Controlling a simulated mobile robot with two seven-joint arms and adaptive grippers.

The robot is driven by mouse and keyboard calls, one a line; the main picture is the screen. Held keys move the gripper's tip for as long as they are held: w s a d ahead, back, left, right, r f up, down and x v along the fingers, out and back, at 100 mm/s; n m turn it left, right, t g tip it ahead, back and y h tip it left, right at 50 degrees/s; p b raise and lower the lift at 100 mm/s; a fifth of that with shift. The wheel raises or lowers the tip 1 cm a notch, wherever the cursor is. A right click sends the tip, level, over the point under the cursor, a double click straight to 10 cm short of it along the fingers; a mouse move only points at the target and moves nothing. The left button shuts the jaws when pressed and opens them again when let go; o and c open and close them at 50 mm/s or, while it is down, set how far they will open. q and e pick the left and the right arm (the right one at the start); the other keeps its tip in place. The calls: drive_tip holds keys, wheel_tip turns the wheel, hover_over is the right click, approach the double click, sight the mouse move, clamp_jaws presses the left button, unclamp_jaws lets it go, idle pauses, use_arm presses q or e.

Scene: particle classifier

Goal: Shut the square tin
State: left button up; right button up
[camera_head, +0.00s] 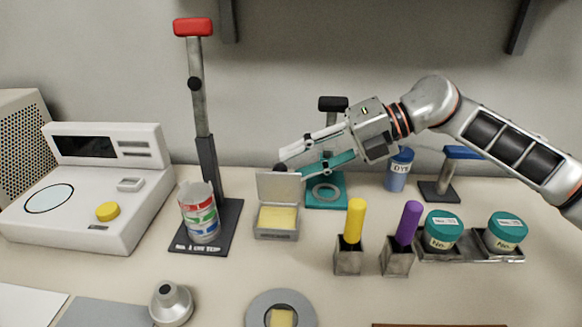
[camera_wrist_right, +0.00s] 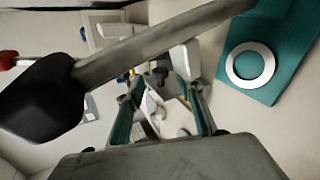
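The square tin (camera_head: 277,234) is a small grey box on the table, left of the middle in the head view. Its lid (camera_head: 279,187) stands raised at the back, and a yellow block (camera_head: 277,217) shows inside. My right gripper (camera_head: 281,164) reaches in from the right, its fingertips just above and behind the top edge of the lid. I cannot tell whether they touch it. In the right wrist view the two fingers of this gripper (camera_wrist_right: 158,80) stand apart with nothing clearly held between them. My left gripper is not in view.
A teal stand (camera_head: 327,203) with a black-handled lever (camera_head: 333,104) is behind the tin, close to my right gripper. A red-handled press (camera_head: 206,140) with a can (camera_head: 200,215) stands left. Yellow (camera_head: 356,220) and purple (camera_head: 409,221) handled tools stand right.

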sight(280, 182)
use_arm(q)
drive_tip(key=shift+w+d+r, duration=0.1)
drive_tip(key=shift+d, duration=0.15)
use_arm(e)
drive_tip(key=shift+x, duration=1.4)
